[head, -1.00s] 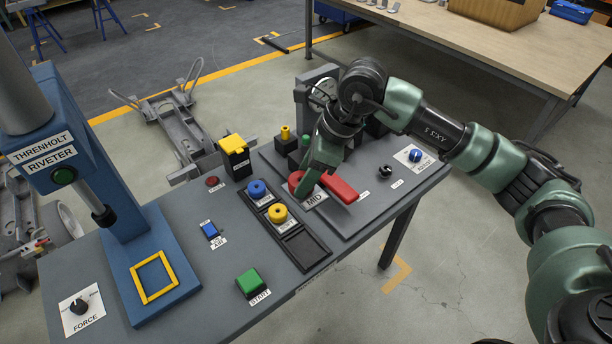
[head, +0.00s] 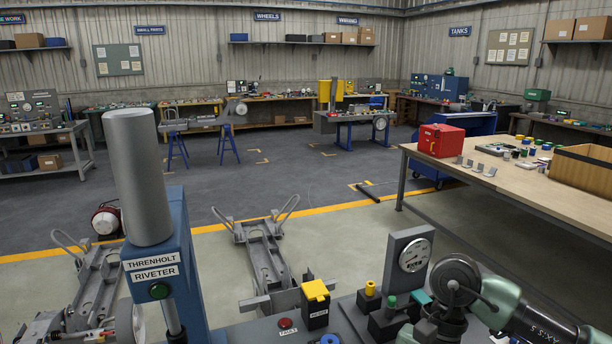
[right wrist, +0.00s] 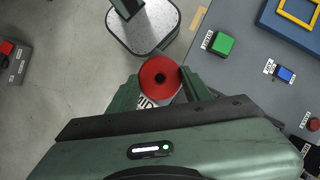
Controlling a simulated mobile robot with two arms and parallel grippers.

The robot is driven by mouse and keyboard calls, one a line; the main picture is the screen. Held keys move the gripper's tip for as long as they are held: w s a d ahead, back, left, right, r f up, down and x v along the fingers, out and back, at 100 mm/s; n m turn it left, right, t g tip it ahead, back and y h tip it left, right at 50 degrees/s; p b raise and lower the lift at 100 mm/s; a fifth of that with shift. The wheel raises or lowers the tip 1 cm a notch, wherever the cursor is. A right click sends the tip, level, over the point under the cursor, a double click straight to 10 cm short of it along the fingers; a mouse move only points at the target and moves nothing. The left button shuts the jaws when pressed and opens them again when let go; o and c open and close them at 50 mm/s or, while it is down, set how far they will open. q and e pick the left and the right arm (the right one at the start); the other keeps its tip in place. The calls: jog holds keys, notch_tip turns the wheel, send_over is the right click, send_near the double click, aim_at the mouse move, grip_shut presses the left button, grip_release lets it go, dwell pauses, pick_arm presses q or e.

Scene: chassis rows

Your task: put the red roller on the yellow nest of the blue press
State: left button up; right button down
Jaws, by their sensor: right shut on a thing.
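The red roller (right wrist: 160,76) shows as a round end in the right wrist view. My right gripper (right wrist: 160,88) is shut on it, with a green finger on each side. In the head view only part of my right arm shows at the lower right; its gripper is out of view. The blue press (head: 178,262), labelled Threnholt Riveter, stands at the left of the head view. Its blue base (right wrist: 275,24) and square yellow nest (right wrist: 296,13) show at the top right of the wrist view, apart from the roller. The nest looks empty where visible. My left gripper is not in view.
A green start button (right wrist: 222,43) and a blue button (right wrist: 284,74) lie on the grey bench. A yellow-topped block (head: 315,302) and a gauge (head: 412,256) stand at the bench's back. A wooden table (head: 490,185) is at the right. Chassis frames lie on the floor behind.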

jog(key=s+r+n+h, duration=0.1)
jog(key=n, duration=0.1)
jog(key=s+d+r+n+h, duration=0.1)
jog(key=n, duration=0.1)
jog(key=s+r+n, duration=0.1)
jog(key=s+n, duration=0.1)
jog(key=n, duration=0.1)
jog(key=shift+d+g+h, duration=0.4)
jog(key=shift+f, duration=0.1)
